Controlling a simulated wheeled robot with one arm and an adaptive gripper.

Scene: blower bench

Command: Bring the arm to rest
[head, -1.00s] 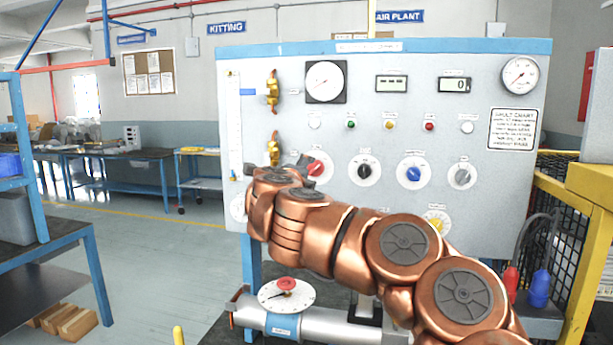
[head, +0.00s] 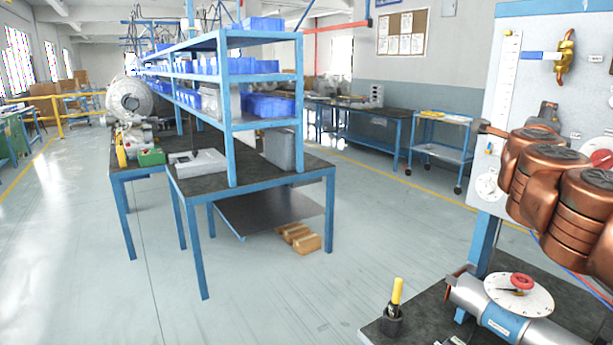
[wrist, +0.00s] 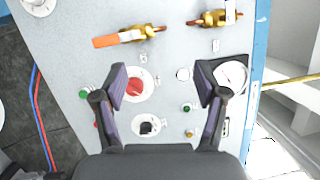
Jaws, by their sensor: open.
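My gripper (wrist: 162,84) shows in the wrist view with its two dark fingers spread wide and nothing between them. It faces the grey control panel (wrist: 85,60). A red knob (wrist: 137,85) is near the left fingertip, and a round gauge (wrist: 233,76) is partly behind the right finger. A black knob (wrist: 147,126) lies between the fingers. I cannot tell the distance to the panel. In the head view my copper arm reaches in from the right edge, in front of the panel (head: 520,90), and the gripper is mostly hidden.
Brass valves show in the wrist view, one with an orange handle (wrist: 117,40). Below my arm are a pipe with a white dial (head: 518,296) and a yellow-capped item (head: 396,293) on a dark bench. A blue shelf bench (head: 232,160) stands left.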

